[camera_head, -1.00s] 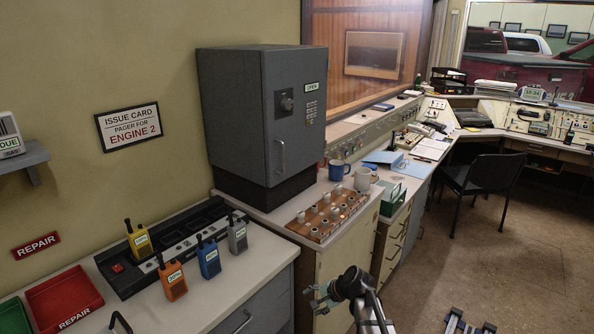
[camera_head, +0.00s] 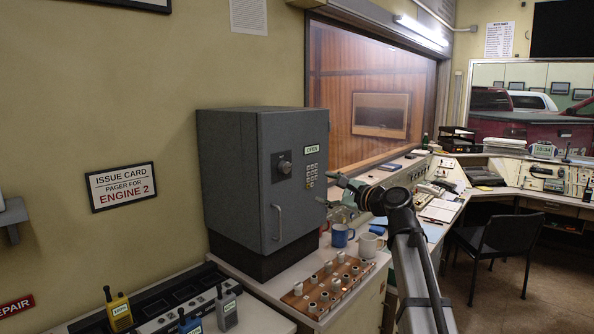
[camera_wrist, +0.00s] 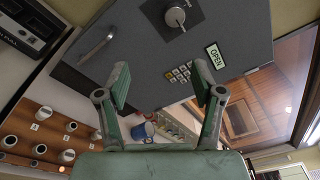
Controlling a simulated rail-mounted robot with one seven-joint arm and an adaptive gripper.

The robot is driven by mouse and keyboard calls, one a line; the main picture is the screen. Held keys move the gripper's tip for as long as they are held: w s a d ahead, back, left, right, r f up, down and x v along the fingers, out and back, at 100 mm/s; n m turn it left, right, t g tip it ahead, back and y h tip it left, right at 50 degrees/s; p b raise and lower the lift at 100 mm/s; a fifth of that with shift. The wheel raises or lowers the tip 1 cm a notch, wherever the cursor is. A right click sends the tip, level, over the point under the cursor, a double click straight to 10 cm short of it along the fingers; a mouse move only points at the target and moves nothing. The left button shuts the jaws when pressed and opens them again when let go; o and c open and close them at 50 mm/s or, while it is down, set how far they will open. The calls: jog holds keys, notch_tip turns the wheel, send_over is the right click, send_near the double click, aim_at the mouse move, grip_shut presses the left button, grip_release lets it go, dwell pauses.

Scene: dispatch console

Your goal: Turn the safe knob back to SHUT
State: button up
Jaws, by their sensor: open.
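The grey safe (camera_head: 232,190) stands on the counter with its door closed against the body. Its round knob (camera_head: 285,167) sits on a dark square plate on the door, and a label above the keypad (camera_head: 312,175) reads OPEN. In the wrist view the knob (camera_wrist: 175,17) is at the top, beyond the fingertips, and the OPEN label (camera_wrist: 215,56) lies near the right finger. My gripper (camera_head: 336,190) is open and empty, in front of and to the right of the safe door. It also shows in the wrist view (camera_wrist: 163,85), with nothing between its fingers.
A door handle (camera_head: 277,222) is below the knob. A wooden board with several pegs (camera_head: 328,287), a blue mug (camera_head: 342,236) and a white mug (camera_head: 369,246) stand on the counter below my gripper. Radios (camera_head: 226,308) are at lower left. Space before the door is free.

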notch_tip(320, 180, up, 2)
jog(key=p, duration=0.4)
send_near(287, 168)
jog(key=x, duration=0.9)
jog(key=shift+w+a, duration=0.1)
jog(key=shift+w, duration=0.05)
jog(key=c, duration=1.1)
